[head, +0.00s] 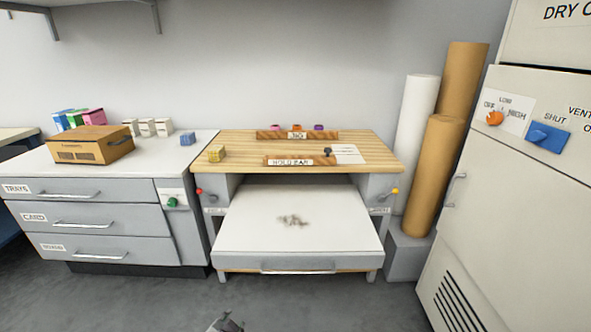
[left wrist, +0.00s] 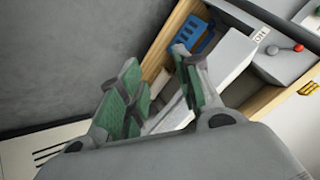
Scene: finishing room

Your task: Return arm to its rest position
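In the left wrist view my left gripper (left wrist: 157,68) shows two fingers with green pads, spread apart. I see nothing clearly held between them. In the head view only a small grey gripper tip (head: 226,323) shows at the bottom edge, low in front of the bench; it looks like my left one. The rest of that arm is out of the picture. My right gripper is in neither view.
The workbench (head: 240,146) stands ahead with a white pull-out board (head: 330,232) extended towards me. Grey drawers (head: 100,222) stand left. Paper rolls (head: 432,180) and a tall cabinet (head: 520,190) stand right. The floor (head: 310,308) in front is clear.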

